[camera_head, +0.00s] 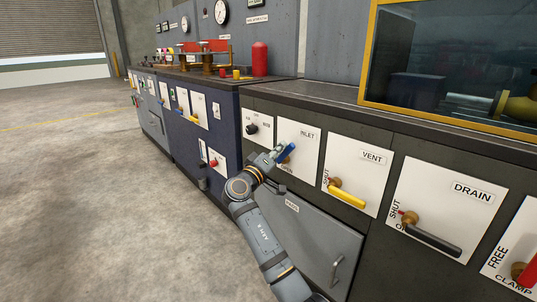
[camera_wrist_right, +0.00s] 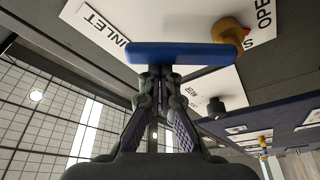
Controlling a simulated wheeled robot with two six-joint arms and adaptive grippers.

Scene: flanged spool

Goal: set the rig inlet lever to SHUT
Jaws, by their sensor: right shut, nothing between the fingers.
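The inlet lever has a blue handle (camera_head: 288,151) on a white plate (camera_head: 312,156) lettered INLET, with OPEN partly showing below. In the right wrist view the blue handle (camera_wrist_right: 185,54) lies across the top, with its brass hub (camera_wrist_right: 230,31) near its right end. My right gripper (camera_head: 276,153) is shut and empty. Its fingertips (camera_wrist_right: 155,71) are right at the blue handle; I cannot tell whether they touch it. My left gripper is not in view.
To the right are the yellow vent lever (camera_head: 347,197), the dark drain lever (camera_head: 433,240) and a red clamp knob (camera_head: 527,274). A black knob (camera_head: 252,129) is left of the inlet plate. A drawer handle (camera_head: 337,269) sticks out below. The floor (camera_head: 95,190) at left is clear.

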